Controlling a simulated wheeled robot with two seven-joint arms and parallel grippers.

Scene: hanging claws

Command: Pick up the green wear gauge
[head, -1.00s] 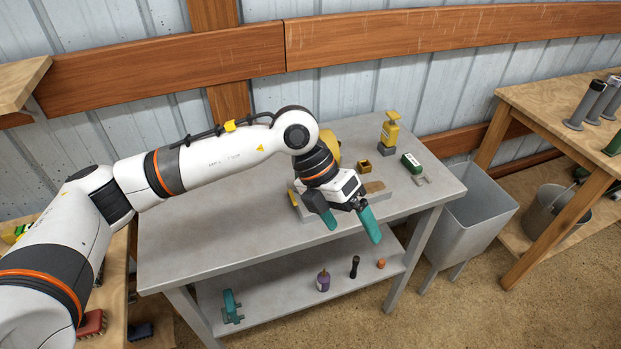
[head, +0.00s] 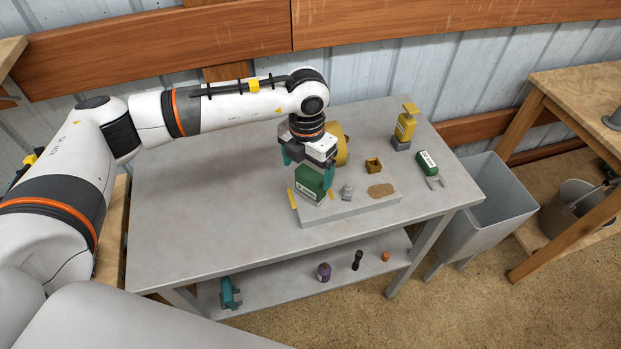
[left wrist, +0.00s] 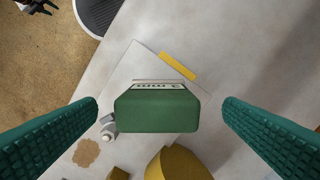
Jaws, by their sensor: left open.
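A green block with a pale labelled face, which I take for the green wear gauge (head: 310,183), stands on a thin grey plate on the metal table. In the left wrist view the gauge (left wrist: 157,110) sits between the two teal fingers, with clear space on both sides. My left gripper (head: 308,172) is open, points down and is just over the gauge, its fingers spread around it. The fingers do not touch it in the wrist view. My right gripper is not seen.
On the grey plate (head: 350,208) are a yellow strip (head: 293,199), a small grey fitting (head: 347,192) and a brown patch (head: 381,190). A yellow rounded thing (head: 342,146) is close behind the gripper. Another green item (head: 427,162) lies at right. The table's left part is clear.

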